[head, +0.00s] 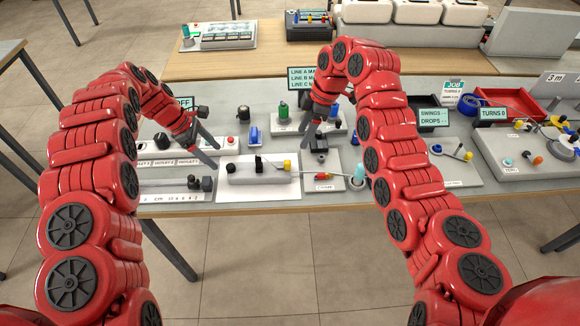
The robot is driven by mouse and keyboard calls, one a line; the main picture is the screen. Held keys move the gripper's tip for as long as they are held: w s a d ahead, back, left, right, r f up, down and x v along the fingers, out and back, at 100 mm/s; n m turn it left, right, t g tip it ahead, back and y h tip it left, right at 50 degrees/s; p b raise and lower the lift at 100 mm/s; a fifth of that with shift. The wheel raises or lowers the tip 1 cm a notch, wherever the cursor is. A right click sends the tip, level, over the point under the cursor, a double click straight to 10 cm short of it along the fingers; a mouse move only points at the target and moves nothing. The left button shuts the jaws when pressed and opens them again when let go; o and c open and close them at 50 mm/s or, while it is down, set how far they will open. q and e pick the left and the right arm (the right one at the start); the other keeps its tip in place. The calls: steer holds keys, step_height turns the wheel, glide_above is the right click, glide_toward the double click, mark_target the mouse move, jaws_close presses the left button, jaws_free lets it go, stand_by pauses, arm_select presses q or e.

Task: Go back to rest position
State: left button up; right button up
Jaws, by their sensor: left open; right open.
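My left gripper (207,143) is at the end of the red arm from the left. Its dark fingers are apart and empty, above the left part of the bench, close to a grey block with a red button. My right gripper (312,132) is at the end of the red arm from the right. It points down over the middle of the bench, near a small black fixture (319,146). I see nothing held in it. Parts of both grippers are hidden by their own wrists.
A wooden table (200,64) stands behind. Floor is clear in front.

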arm_select(q)
steer(key=v, duration=0.3)
steer(key=shift+r, duration=0.4)
